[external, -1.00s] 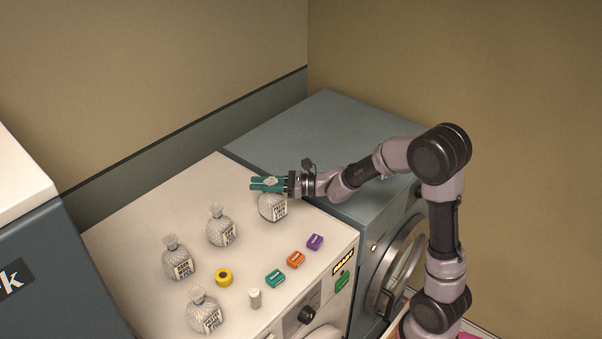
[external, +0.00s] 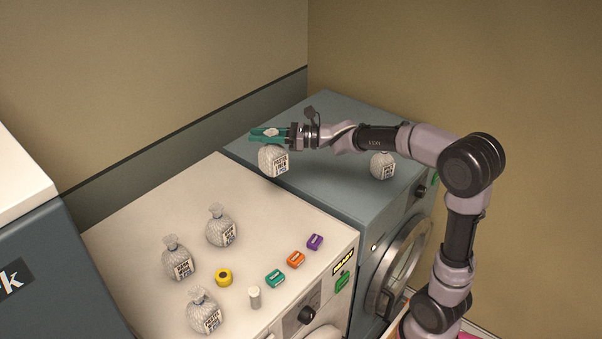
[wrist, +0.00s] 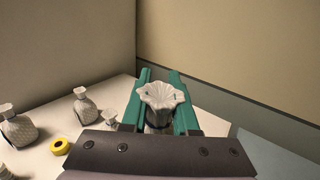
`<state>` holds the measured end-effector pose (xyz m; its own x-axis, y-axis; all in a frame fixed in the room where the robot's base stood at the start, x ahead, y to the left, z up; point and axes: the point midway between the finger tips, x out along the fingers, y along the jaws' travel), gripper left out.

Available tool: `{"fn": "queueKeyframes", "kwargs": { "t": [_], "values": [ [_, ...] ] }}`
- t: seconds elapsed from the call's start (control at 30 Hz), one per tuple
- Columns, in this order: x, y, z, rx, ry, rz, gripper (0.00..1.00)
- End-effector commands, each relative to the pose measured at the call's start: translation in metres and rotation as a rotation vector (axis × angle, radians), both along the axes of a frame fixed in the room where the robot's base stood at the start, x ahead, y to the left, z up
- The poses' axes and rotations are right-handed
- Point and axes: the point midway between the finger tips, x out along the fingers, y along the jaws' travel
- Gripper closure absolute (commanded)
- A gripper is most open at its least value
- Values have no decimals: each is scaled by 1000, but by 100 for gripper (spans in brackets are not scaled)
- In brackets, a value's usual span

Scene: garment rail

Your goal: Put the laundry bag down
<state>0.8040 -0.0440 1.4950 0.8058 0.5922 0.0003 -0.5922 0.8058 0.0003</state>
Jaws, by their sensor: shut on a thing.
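My gripper (external: 270,134) has green fingers shut on the gathered neck of a light grey laundry bag (external: 273,161) with a printed label. The bag hangs upright beneath the fingers, near the seam between the white machine (external: 180,190) and the grey-blue machine (external: 320,120). It looks raised above their tops. In the wrist view the bag's ruffled top (wrist: 161,97) shows between the green fingers (wrist: 160,100); the bag's body is hidden there.
Three similar bags (external: 221,229), (external: 178,262), (external: 204,313) stand on the white machine with a yellow tape roll (external: 224,278), a white cylinder (external: 255,297) and small teal (external: 275,279), orange (external: 296,259) and purple (external: 314,242) items. Another bag (external: 382,166) stands on the grey-blue machine, below my arm.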

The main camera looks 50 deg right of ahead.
Motion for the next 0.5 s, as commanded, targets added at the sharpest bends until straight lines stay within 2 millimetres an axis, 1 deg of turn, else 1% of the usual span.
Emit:
{"fn": "queueKeyframes", "kwargs": {
  "t": [0.03,0.07,0.17,0.2,0.23,0.27,0.3,0.37,0.4,0.47,0.5],
  "values": [
    [7,-19,-3,2,1,-25,100],
    [11,-30,-5,1,2,-40,100],
    [23,-76,-13,2,3,-95,100],
    [27,-97,-15,2,1,-119,100],
    [30,-113,-18,1,2,-137,100],
    [32,-129,-20,2,1,-155,100],
    [34,-149,-23,2,2,-176,100],
    [36,-182,-28,2,2,-211,100],
    [36,-204,-30,2,0,-235,100],
    [34,-236,-35,1,1,-270,100],
    [32,-257,-37,1,0,-291,100]
  ]
}}
